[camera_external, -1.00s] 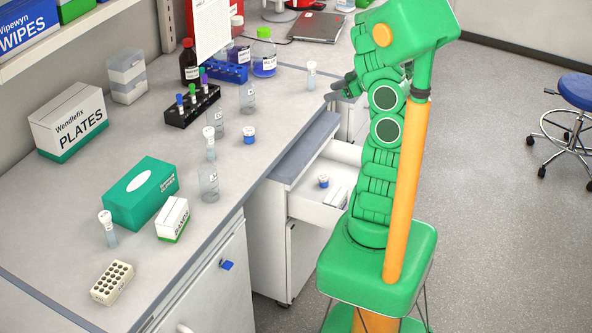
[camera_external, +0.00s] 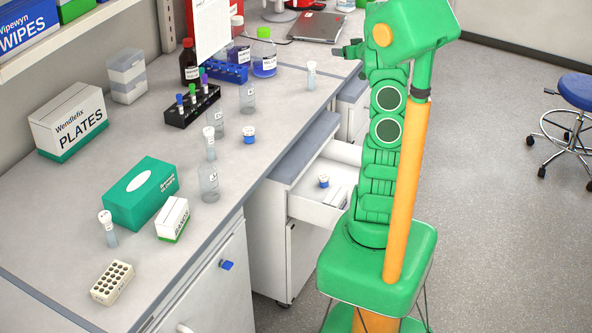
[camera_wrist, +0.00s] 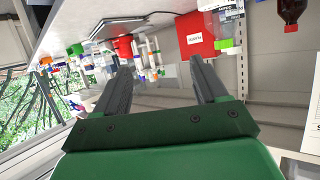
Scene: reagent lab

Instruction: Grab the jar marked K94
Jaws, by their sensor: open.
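Two small jars with blue bands and white lids show in the external view. One jar (camera_external: 249,135) stands on the bench near its front edge. The other jar (camera_external: 323,181) stands inside the open drawer (camera_external: 318,212). Their marks are too small to read, so I cannot tell which is K94. My gripper (camera_external: 345,51) is raised near the bench's right edge, away from both jars. In the wrist view my gripper (camera_wrist: 160,63) is open, with nothing between its two dark fingers. Neither jar can be made out there.
Flasks, including a stoppered one (camera_external: 209,180), stand near the bench jar. A black tube rack (camera_external: 192,107), a blue rack (camera_external: 228,73) and bottles stand farther back. A green glove box (camera_external: 140,195) is at front left. A blue stool (camera_external: 577,88) is on the floor at right.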

